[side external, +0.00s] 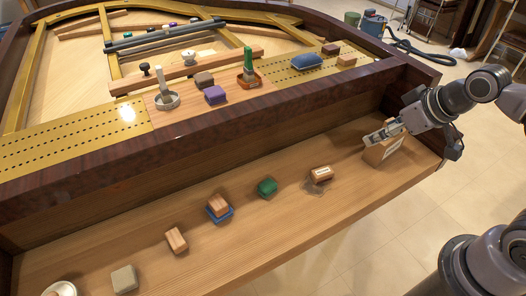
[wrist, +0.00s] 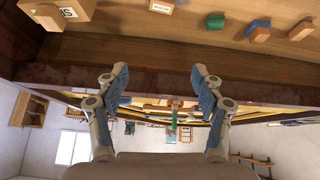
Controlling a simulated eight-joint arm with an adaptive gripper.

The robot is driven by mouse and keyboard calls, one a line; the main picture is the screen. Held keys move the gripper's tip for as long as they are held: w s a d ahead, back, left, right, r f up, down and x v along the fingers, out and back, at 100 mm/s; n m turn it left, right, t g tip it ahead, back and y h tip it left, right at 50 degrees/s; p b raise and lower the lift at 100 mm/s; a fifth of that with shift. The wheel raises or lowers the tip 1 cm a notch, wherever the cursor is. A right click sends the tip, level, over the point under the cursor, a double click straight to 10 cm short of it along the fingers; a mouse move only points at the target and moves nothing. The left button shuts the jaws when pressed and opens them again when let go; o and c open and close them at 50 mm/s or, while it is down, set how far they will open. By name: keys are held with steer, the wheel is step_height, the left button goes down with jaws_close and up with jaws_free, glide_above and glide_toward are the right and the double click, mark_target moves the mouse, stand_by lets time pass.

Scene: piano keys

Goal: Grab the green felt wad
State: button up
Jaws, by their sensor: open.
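The green felt wad (side external: 267,187) is a small dark green block lying on the wooden key shelf, between a labelled wooden block and a wooden block on a blue pad. It also shows near the top of the wrist view (wrist: 215,22), right of centre. My gripper (side external: 374,136) is at the right end of the shelf, well to the right of the wad and apart from it. In the wrist view my gripper (wrist: 161,72) has its two fingers spread wide with nothing between them.
A labelled wooden box (side external: 384,151) stands right by my gripper; contact is unclear. Along the shelf lie the labelled block (side external: 321,174), the block on the blue pad (side external: 218,204), another wooden block (side external: 176,240) and a grey-beige block (side external: 125,279). The dark piano rim (side external: 200,130) rises behind.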

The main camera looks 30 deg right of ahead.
steer(key=w+a+n+g, duration=0.2)
steer(key=w+a+n, duration=0.25)
steer(key=w, duration=0.25)
steer(key=n+g, duration=0.5)
steer(key=n, duration=0.9)
glide_above(267, 184)
step_height(267, 184, down, 17)
steer(key=shift+n, duration=0.25)
steer(key=f, duration=0.6)
steer(key=shift+w+d, duration=0.15)
steer(key=shift+w, duration=0.1)
steer(key=shift+s+f, duration=0.2)
steer(key=shift+f, duration=1.15)
steer(key=shift+s+f, duration=0.15)
steer(key=shift+f, duration=1.2)
steer(key=c, duration=0.9)
